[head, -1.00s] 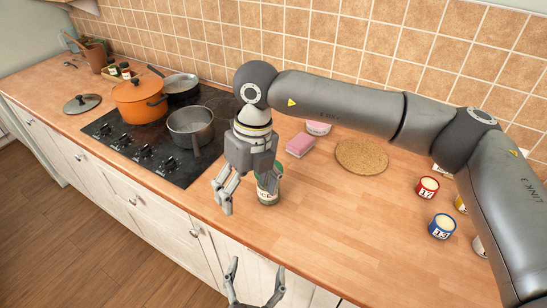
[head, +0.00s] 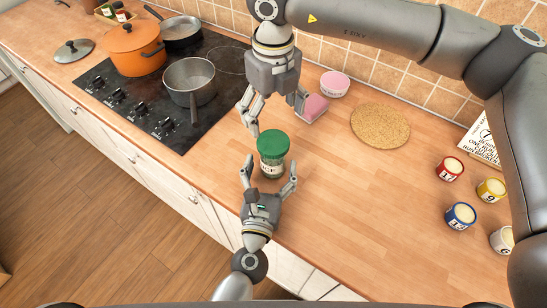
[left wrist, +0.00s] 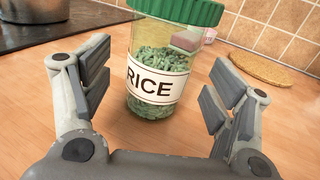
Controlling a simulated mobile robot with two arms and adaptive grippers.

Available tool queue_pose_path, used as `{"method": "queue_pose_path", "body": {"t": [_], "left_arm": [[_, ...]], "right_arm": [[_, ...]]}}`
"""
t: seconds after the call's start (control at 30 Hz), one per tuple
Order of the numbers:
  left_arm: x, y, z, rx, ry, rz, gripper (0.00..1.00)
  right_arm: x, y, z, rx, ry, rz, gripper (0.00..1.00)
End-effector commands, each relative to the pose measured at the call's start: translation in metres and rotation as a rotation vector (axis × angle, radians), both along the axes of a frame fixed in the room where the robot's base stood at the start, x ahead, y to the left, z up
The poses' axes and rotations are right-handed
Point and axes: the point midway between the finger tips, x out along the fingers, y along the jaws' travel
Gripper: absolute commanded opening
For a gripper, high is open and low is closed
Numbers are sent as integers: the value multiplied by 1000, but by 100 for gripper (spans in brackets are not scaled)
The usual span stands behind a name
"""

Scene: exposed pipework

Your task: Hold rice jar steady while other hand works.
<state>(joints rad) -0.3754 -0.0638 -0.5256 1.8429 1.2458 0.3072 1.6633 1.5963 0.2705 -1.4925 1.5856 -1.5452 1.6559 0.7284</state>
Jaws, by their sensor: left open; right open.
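The rice jar (head: 271,160) stands upright on the wooden counter. It has a green ribbed lid and a white label reading RICE, and it also shows in the left wrist view (left wrist: 155,85). My left gripper (head: 269,173) is open at the counter's front side, with its fingers spread to the left and right of the jar's near side. In the left wrist view the fingers (left wrist: 165,88) do not touch the jar. My right gripper (head: 278,112) is open and empty, pointing down above and behind the jar.
A cork mat (head: 380,126), a pink sponge (head: 313,108) and a pink tub (head: 334,84) lie behind and right. Several small labelled tins (head: 460,216) stand at right. A black hob (head: 150,120) with a grey saucepan (head: 190,84) and orange pot (head: 134,50) is left.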

Motion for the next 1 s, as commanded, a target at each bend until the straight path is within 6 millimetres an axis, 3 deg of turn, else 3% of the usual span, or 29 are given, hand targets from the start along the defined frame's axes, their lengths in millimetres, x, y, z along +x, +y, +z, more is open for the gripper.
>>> {"method": "queue_pose_path", "body": {"t": [0.23,0.6,1.0], "left_arm": [[27,-5,0,0,0,0,80],[31,-6,0,1,0,-1,79],[31,-6,0,1,0,-1,27]], "right_arm": [[0,0,0,0,0,0,82],[0,0,0,0,0,0,82],[0,0,0,0,0,0,82]]}}
